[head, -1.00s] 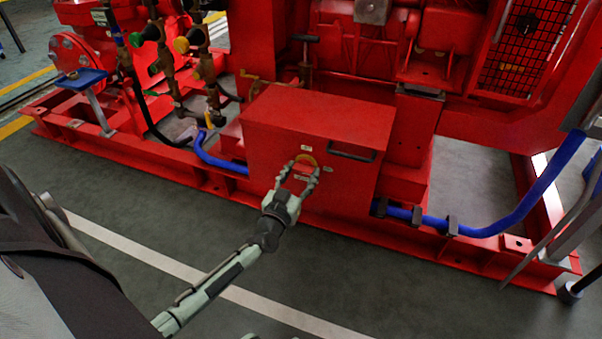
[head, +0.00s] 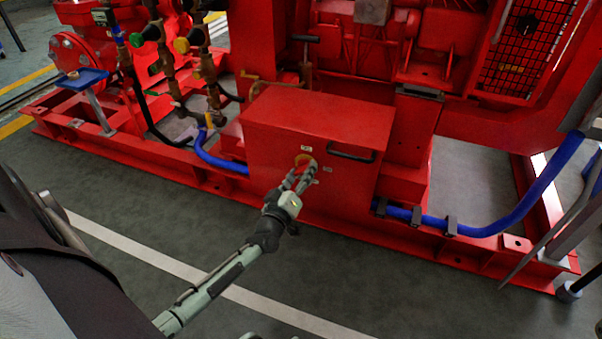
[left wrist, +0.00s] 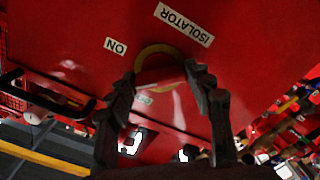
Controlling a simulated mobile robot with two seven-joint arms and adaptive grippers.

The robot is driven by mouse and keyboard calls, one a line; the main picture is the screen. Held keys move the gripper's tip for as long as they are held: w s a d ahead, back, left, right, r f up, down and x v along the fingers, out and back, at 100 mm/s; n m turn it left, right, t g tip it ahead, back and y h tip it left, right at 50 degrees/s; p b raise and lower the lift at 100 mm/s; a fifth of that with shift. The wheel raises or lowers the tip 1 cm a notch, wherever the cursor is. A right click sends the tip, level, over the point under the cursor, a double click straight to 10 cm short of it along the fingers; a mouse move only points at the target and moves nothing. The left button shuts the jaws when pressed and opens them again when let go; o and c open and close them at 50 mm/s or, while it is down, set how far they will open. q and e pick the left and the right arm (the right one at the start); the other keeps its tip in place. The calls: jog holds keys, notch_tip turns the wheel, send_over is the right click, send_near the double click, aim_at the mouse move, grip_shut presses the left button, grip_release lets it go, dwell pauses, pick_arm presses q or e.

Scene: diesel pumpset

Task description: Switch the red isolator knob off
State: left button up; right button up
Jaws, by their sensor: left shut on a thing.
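The red isolator knob (left wrist: 160,73) sits on a yellow ring on the front of a red box (head: 320,112). In the head view the yellow ring (head: 306,159) shows just beyond my fingertips, which hide most of the knob. My left gripper (head: 303,173) reaches up to the box front from below. In the left wrist view its two fingers (left wrist: 163,78) are on either side of the knob, shut on it. An ISOLATOR label (left wrist: 184,24) and an ON label (left wrist: 116,46) show beside the ring. A small green-lettered label (left wrist: 145,99) lies between the fingers. My right gripper is not in view.
A dark handle (head: 352,154) stands out from the box front right of the knob. Blue hoses (head: 480,231) run along the red base frame on both sides. Valves and pipes (head: 180,75) stand at the back left. The grey floor in front is clear.

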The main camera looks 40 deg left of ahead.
pick_arm(q)
jog(key=n, duration=0.4)
jog(key=shift+n+b, duration=0.3)
jog(key=n+b, duration=0.1)
jog(key=n, duration=0.3)
jog(key=shift+n, duration=0.4)
jog(key=o, duration=1.1)
jog(key=shift+o, duration=0.2)
jog(key=v, duration=1.2)
